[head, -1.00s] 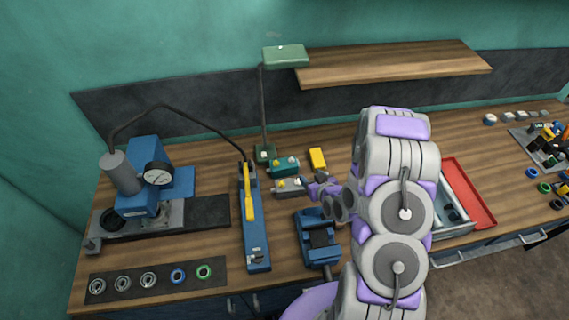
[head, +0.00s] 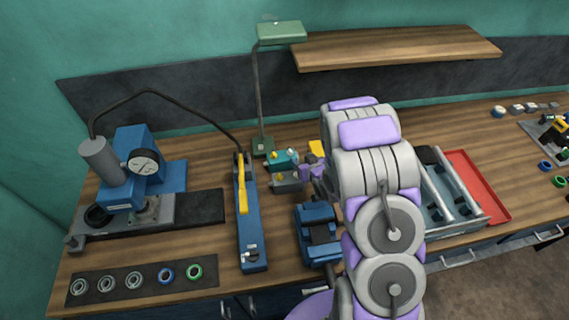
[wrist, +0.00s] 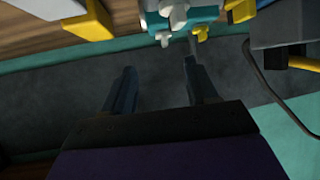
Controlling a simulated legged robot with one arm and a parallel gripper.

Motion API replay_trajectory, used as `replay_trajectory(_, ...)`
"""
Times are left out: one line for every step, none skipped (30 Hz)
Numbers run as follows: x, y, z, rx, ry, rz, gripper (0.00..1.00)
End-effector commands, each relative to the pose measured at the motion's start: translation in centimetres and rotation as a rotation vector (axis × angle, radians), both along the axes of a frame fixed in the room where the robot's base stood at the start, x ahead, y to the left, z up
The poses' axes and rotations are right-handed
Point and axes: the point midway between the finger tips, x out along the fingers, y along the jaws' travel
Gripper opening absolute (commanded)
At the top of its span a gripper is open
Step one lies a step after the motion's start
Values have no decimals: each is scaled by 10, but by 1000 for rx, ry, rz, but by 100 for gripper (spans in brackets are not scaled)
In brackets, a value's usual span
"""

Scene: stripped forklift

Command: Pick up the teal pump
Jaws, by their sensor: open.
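The teal pump (head: 281,159) lies on the bench by the lamp base in the head view, with a yellow and a pale fitting on top. A grey pump (head: 286,181) sits just in front of it. My gripper (head: 311,171) is at the right of the two pumps; its fingertips are hard to make out there. In the wrist view my gripper (wrist: 160,72) is open with nothing between its fingers. Part of a teal body with pale and yellow fittings (wrist: 205,15) shows at the top edge, beyond the fingertips and cut off by the frame.
A yellow block (head: 317,149) stands right of the pumps, partly behind my arm. The blue tool with a yellow lever (head: 249,225) lies left. A blue vise (head: 318,235) is in front.

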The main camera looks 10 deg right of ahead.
Motion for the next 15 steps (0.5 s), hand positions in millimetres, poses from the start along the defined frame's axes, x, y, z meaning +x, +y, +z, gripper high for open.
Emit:
replay_trajectory(8,3,-4,0,1,1,58)
replay_trajectory(12,4,-7,-1,2,0,58)
replay_trajectory(17,7,-9,-2,2,1,58)
replay_trajectory(21,8,-11,-3,0,1,58)
replay_trajectory(25,9,-13,-3,-1,1,58)
replay_trajectory(29,10,-15,-3,-1,1,58)
replay_trajectory(31,10,-17,-3,0,1,58)
replay_trajectory(33,10,-18,-2,1,1,58)
replay_trajectory(35,10,-20,-1,1,0,58)
replay_trajectory(36,9,-20,-1,1,0,58)
replay_trajectory(37,8,-21,0,0,0,58)
replay_trajectory(38,8,-21,0,0,0,58)
replay_trajectory(39,8,-21,0,0,0,58)
replay_trajectory(40,7,-21,0,-1,0,58)
replay_trajectory(41,7,-22,1,-1,0,58)
